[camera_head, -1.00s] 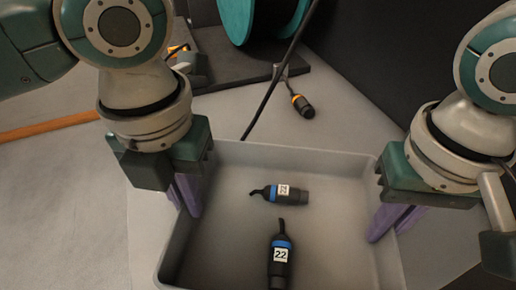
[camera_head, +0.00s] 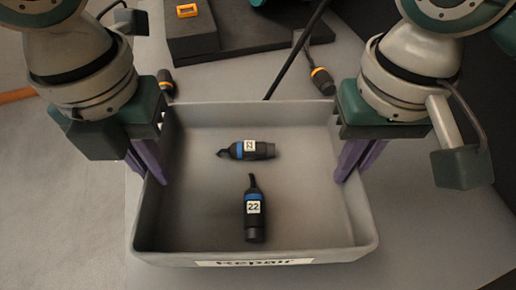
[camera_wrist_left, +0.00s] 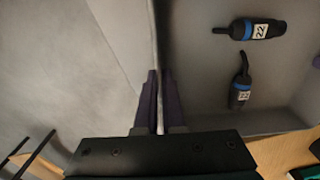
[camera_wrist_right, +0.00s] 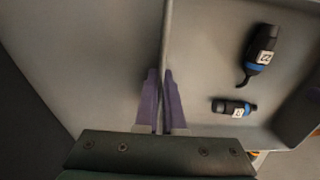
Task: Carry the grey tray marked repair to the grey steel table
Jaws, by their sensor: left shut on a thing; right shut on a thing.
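The grey tray (camera_head: 185,236) has a white "Repair" label (camera_head: 254,262) on its near wall. Two black connectors with blue bands and "22" tags lie in it, one crosswise (camera_head: 262,151) and one lengthwise (camera_head: 255,226). My left gripper (camera_head: 150,165) is shut on the tray's left wall; the left wrist view shows its purple fingers (camera_wrist_left: 160,100) on either side of the rim. My right gripper (camera_head: 352,160) is shut on the right wall, its fingers (camera_wrist_right: 163,100) astride the rim in the right wrist view. I cannot tell which surface is the grey steel table.
Beyond the tray is a dark slab (camera_head: 240,38) with an orange-framed piece (camera_head: 187,10) on it. A black connector with an orange band (camera_head: 322,80) lies on the pale surface behind the tray, with another (camera_head: 166,84) beside my left arm. A black cable (camera_head: 290,60) runs behind.

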